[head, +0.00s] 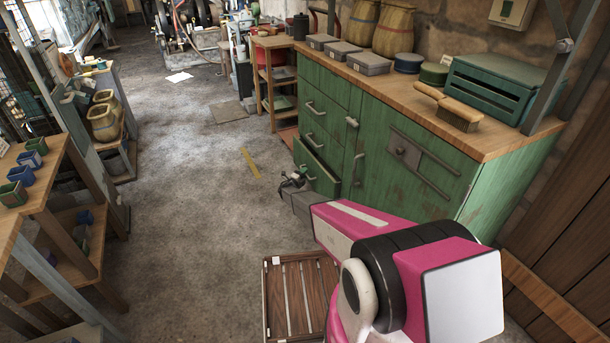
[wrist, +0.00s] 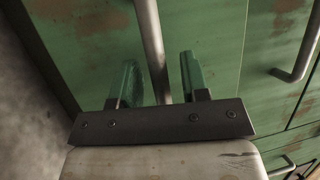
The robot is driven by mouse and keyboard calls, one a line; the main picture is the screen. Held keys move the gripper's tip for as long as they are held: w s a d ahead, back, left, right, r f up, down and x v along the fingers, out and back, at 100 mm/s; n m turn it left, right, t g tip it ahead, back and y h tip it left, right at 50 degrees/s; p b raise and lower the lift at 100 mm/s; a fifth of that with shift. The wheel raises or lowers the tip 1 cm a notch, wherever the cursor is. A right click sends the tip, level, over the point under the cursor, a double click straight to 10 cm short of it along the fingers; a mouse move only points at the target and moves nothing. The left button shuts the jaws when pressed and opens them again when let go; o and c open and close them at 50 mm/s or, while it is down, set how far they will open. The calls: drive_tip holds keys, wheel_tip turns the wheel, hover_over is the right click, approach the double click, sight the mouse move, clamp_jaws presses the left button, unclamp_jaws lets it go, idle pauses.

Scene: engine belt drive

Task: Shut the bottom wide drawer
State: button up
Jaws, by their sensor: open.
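The bottom wide drawer (head: 320,179) is the lowest in the left stack of the green cabinet in the head view. It stands partly pulled out, with its dark inside showing. My gripper (head: 292,181) is low in front of its left end. In the wrist view my gripper (wrist: 160,76) is open, with its two green-looking fingers apart. A grey bar handle (wrist: 150,35) on a worn green front runs between the fingers, with visible gaps beside it. Contact with the drawer front cannot be told.
The green cabinet (head: 420,165) has other drawers and a door with handles, all looking shut. A slatted wooden crate or pallet (head: 290,295) lies on the floor near my arm. A wooden shelf unit (head: 60,210) stands at left.

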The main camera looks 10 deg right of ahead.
sight(311, 172)
drive_tip(key=shift+d, duration=0.1)
clamp_jaws()
drive_tip(key=shift+w+d, duration=0.25)
drive_tip(key=shift+d, duration=0.45)
drive_tip(key=shift+w+d, duration=0.25)
drive_tip(key=shift+d, duration=0.45)
drive_tip(key=shift+w+d, duration=0.25)
drive_tip(key=shift+d, duration=0.45)
unclamp_jaws()
drive_tip(key=v, duration=1)
drive_tip(key=shift+s+a, duration=0.2)
drive_tip(key=shift+a, duration=0.05)
drive_tip(key=shift+f, duration=0.15)
